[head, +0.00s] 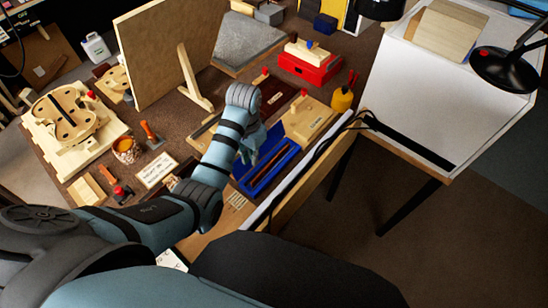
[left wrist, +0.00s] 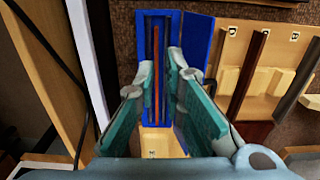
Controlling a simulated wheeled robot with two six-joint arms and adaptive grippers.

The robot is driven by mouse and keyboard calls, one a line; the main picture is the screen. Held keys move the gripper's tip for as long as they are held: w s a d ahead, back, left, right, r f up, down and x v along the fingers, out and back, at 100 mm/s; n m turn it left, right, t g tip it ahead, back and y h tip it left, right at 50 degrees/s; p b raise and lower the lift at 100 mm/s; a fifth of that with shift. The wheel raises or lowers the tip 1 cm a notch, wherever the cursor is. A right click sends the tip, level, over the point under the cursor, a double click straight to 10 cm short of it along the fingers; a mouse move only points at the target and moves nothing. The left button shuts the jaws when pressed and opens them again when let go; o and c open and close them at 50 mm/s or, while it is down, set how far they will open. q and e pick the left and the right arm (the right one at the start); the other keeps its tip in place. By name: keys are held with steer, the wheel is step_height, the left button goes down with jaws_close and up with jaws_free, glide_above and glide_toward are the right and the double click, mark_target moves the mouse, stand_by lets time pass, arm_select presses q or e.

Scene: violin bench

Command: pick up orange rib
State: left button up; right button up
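The orange rib is a thin orange-brown strip (left wrist: 156,75) standing lengthwise inside a narrow blue box (left wrist: 197,42) in the left wrist view. A brown strip (head: 271,162) also shows inside the blue box (head: 262,187) in the head view. My left gripper (head: 251,151) is over the box. In the left wrist view its two teal fingers (left wrist: 160,70) are apart, with the box and the strip seen between them and nothing held. The lower end of the strip is hard to make out. My right gripper is not in view.
A wooden holder (left wrist: 265,75) with dark strips lies right of the box in the left wrist view. A white-topped table (head: 440,95) is at right.

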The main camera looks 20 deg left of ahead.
mark_target(271, 164)
arm_select(q)
steer(key=f, duration=0.1)
steer(key=s+f+b, duration=0.1)
steer(key=f, duration=0.3)
steer(key=shift+s+d+f, duration=0.15)
steer(key=shift+s, duration=0.1)
steer(key=f+b, duration=0.1)
steer(key=f, duration=0.2)
steer(key=w+f+b, duration=0.1)
steer(key=f, duration=0.2)
steer(key=shift+w+d, duration=0.1)
steer(key=shift+w, duration=0.05)
steer(key=shift+r, duration=0.15)
steer(key=shift+s, duration=0.2)
jaws_close()
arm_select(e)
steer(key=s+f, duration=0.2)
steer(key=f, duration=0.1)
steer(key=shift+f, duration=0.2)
arm_select(q)
steer(key=shift+r, duration=0.1)
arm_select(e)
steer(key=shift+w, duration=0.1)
